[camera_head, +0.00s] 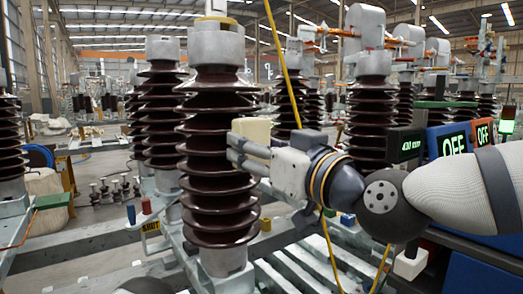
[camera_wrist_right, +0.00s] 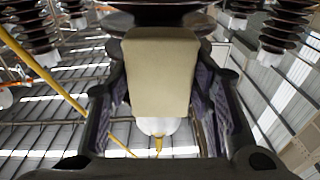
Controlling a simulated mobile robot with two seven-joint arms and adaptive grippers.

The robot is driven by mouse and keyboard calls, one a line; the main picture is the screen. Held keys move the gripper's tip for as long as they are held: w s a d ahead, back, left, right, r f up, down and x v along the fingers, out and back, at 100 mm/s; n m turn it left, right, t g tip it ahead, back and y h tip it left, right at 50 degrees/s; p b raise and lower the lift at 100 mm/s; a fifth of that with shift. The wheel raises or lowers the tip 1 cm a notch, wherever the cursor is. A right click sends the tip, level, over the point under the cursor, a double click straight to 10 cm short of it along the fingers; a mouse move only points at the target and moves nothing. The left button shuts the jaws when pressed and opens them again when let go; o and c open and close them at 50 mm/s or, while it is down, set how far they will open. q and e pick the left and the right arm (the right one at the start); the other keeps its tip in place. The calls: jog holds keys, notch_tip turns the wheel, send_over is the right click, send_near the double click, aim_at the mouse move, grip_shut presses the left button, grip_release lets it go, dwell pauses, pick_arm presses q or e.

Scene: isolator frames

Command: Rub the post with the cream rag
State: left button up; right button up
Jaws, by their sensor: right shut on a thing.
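The post (camera_head: 218,150) is a tall dark-brown ribbed insulator with grey metal ends, upright at centre-left in the head view. The cream rag (camera_head: 252,129) looks like a pale block close to the post's right side. It also fills the middle of the right wrist view (camera_wrist_right: 158,75), between the fingers. My right gripper (camera_head: 240,152) comes in from the right and is shut on the rag, at about the post's mid-height. A dark ribbed disc (camera_wrist_right: 160,14) lies just beyond the rag in the wrist view. I cannot tell whether rag and post touch. My left gripper is out of view.
Similar brown insulators (camera_head: 162,120) stand behind and to the left, another (camera_head: 373,115) to the right. A yellow cable (camera_head: 283,65) hangs just behind my right gripper. Grey metal rails (camera_head: 290,270) run below.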

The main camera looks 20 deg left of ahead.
aim_at(268, 141)
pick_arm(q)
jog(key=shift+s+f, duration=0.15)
pick_arm(e)
jog(key=shift+x, duration=0.95)
jog(key=shift+f, duration=0.1)
jog(key=w+d, duration=0.1)
jog(key=w+d+b, duration=0.1)
jog(key=w, duration=0.1)
jog(key=shift+d, duration=0.1)
jog(key=shift+s+a+r+p, duration=0.2)
jog(key=shift+s+a+p, duration=0.2)
jog(key=shift+s, duration=0.2)
jog(key=shift+s+a+r+p, duration=0.2)
jog(key=shift+s+a+p, duration=0.15)
jog(key=shift+s+a, duration=0.15)
jog(key=shift+s+a+f, duration=0.2)
jog(key=shift+s+a, duration=0.1)
jog(key=shift+s, duration=0.1)
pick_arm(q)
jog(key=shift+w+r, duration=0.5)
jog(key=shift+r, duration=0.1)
pick_arm(e)
jog(key=shift+f, duration=0.2)
